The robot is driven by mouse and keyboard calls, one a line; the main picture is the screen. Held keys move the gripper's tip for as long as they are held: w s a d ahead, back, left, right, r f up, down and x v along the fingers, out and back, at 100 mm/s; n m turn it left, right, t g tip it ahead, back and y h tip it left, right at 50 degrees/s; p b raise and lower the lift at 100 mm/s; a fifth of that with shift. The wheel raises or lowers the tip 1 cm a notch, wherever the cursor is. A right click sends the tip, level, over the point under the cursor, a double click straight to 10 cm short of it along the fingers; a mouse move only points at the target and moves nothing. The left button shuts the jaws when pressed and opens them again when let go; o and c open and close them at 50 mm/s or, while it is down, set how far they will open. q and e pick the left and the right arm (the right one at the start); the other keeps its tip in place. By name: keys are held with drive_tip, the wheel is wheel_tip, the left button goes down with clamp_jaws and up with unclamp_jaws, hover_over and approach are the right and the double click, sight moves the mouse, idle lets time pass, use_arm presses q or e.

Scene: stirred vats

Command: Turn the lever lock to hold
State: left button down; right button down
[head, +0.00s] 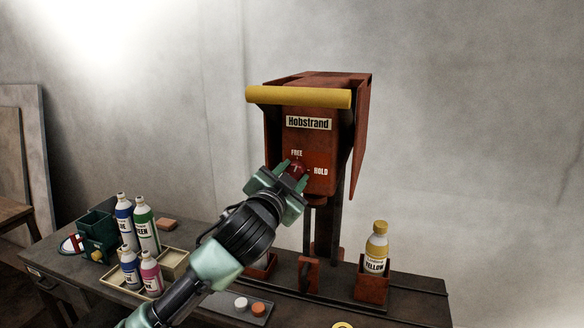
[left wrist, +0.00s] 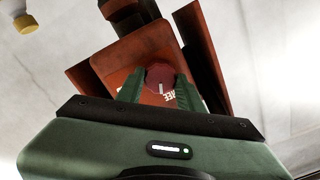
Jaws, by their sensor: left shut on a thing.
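The lever lock is a round dark-red knob (head: 297,169) on the front of the red Hobstrand machine (head: 326,145). The word FREE stands above it and HOLD to its right. A pale mark on the knob seems to point up, towards FREE. My left gripper (head: 295,172) reaches up from the lower left and is shut on the knob. In the left wrist view the green fingers (left wrist: 158,83) lie on both sides of the knob (left wrist: 160,74), and part of the FREE label shows. The fingers partly hide the knob in the head view. My right gripper is not in view.
A yellow bar (head: 298,97) juts out above the knob. A yellow-capped bottle (head: 376,247) stands in a red holder at right. Several paint bottles (head: 145,225) and a tray (head: 172,266) are left of my arm on the dark bench (head: 425,300).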

use_arm(q)
drive_tip(key=m+p, duration=0.5)
drive_tip(key=m, duration=0.2)
drive_tip(key=shift+r, duration=0.1)
drive_tip(key=m+p, duration=0.3)
drive_tip(key=m, duration=0.1)
drive_tip(key=shift+m, duration=0.3)
drive_tip(key=shift+m+p, duration=0.8)
drive_tip(key=shift+m, duration=0.3)
drive_tip(key=shift+f, duration=0.25)
drive_tip(key=c, duration=0.9)
unclamp_jaws()
